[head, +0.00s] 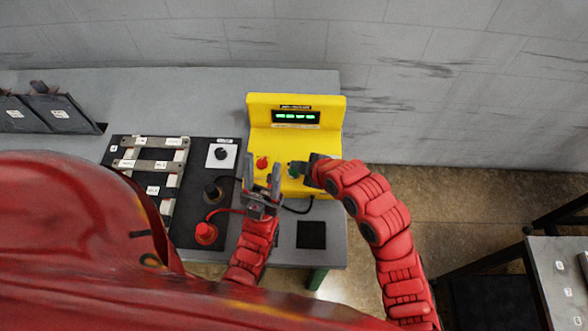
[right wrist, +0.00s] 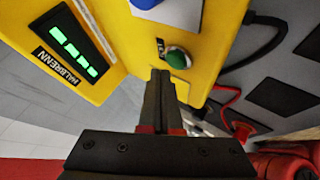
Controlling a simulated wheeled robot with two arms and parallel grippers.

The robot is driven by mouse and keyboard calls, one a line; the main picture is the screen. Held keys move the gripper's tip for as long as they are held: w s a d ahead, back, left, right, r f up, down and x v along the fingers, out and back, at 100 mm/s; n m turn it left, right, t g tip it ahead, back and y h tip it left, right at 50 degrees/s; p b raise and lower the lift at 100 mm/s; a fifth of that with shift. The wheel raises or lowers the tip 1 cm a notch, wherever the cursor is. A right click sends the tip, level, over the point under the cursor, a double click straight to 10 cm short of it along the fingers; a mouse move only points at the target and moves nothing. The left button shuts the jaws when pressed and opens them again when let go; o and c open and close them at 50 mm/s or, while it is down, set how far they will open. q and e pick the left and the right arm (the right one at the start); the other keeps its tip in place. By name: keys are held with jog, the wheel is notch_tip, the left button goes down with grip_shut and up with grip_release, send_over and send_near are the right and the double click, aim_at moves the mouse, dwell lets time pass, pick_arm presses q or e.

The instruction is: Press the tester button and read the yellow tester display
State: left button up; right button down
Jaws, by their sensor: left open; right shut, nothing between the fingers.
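The yellow tester (head: 322,140) stands on the grey bench. Its display (head: 296,116) is lit with several green characters, too small to read; it also shows tilted in the right wrist view (right wrist: 75,48).
A dark panel left of the tester holds a rotary knob (head: 222,153), a red plug (head: 205,233) and cables. A rack with light bars (head: 152,165) lies further left. A black pad (head: 311,235) is at the bench's front right. A wall stands behind.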

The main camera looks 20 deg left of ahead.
jog(key=shift+f+b, duration=0.4)
jog(key=shift+b, duration=0.35)
jog(key=shift+f+b, duration=0.4)
jog(key=shift+b, duration=0.2)
dwell(0.7)
jog(key=shift+r, duration=0.8)
jog(key=shift+r+p, duration=0.5)
jog(key=shift+r, duration=2.05)
